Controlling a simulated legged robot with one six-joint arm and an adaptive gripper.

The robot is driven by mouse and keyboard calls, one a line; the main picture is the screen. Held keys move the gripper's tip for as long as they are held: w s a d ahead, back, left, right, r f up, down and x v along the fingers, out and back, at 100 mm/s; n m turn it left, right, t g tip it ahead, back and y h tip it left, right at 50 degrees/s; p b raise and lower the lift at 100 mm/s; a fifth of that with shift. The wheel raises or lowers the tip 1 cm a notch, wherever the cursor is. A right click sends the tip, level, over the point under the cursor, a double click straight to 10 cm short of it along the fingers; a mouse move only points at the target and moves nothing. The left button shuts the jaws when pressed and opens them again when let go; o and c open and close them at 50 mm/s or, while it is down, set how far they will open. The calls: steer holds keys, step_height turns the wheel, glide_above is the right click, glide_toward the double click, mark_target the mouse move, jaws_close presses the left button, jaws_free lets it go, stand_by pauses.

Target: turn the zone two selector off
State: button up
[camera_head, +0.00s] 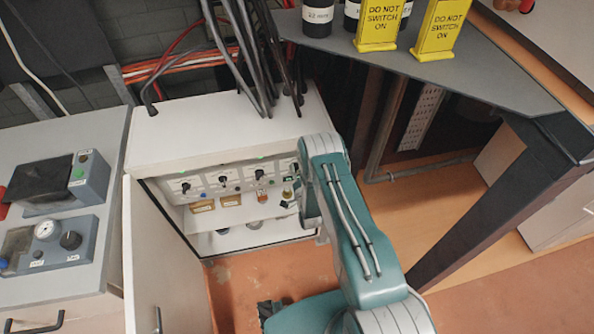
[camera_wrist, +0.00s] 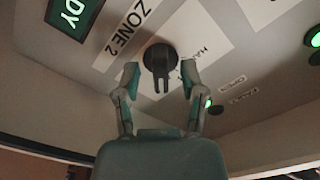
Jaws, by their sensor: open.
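The zone 2 selector (camera_wrist: 160,58) is a black rotary knob on a white label plate, beside the printed words "ZONE 2" (camera_wrist: 131,30), in the wrist view. Its grip end points toward the bottom of that picture. A partly covered word starting "HA" is printed to its right. My gripper (camera_wrist: 160,80) is open, with one finger on each side of the knob. No clear contact shows, and the depth gap cannot be told. In the head view my arm covers the right end of the selector panel (camera_head: 222,182), and my fingers are hard to make out.
The panel sits inside an open white cabinet (camera_head: 220,130), its door (camera_head: 160,265) swung out at left. Black cables (camera_head: 245,60) hang over its top. A dark table (camera_head: 440,75) with yellow signs (camera_head: 440,30) stands at right. Green lights (camera_wrist: 208,103) glow near the selector.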

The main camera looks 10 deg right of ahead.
jaws_close()
steer(key=shift+n, duration=0.3)
steer(key=n, duration=0.3)
steer(key=shift+n, duration=0.3)
steer(key=shift+a+n, duration=0.1)
steer(key=shift+n, duration=2.2)
